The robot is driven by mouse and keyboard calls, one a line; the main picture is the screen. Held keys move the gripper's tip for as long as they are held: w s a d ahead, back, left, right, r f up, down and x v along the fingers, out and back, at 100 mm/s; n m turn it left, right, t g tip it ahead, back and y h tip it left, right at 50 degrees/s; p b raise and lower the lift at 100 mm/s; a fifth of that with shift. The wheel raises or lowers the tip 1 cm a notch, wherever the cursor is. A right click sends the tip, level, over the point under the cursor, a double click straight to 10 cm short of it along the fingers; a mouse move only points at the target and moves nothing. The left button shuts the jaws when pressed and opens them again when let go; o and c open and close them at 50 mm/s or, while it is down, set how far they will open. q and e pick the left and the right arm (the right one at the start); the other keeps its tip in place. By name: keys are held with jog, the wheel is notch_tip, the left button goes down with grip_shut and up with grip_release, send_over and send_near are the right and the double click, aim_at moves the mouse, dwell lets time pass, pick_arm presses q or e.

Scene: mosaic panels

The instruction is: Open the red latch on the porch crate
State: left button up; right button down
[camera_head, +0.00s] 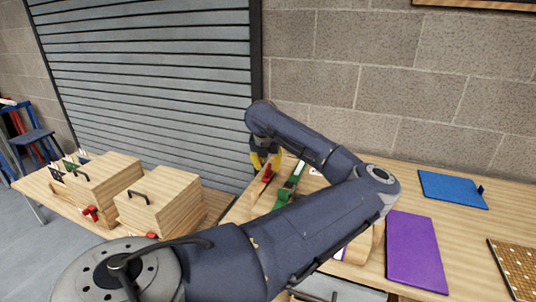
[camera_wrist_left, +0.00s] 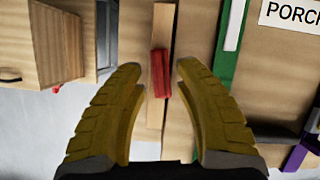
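My left gripper (camera_head: 264,160) has yellow fingers and hangs over the left end of the wooden table. In the left wrist view my left gripper (camera_wrist_left: 158,70) is open, with one finger on each side of a red latch (camera_wrist_left: 161,73). The latch is a short red bar on a pale wooden strip; I see no clear finger contact. The red latch (camera_head: 267,173) also shows just below the fingers in the head view. A white label reading "PORC", cut off at the edge (camera_wrist_left: 291,14), is on the wood to the right. My arm hides much of the crate. My right gripper is not in view.
A green bar (camera_head: 290,187) lies right of the red latch. Two lidded wooden boxes (camera_head: 165,204) with black handles and red parts stand at left. A purple panel (camera_head: 414,250), a blue panel (camera_head: 451,188) and a brown mosaic panel (camera_head: 515,265) lie at right.

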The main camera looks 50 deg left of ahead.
pick_arm(q)
jog(key=v, duration=1)
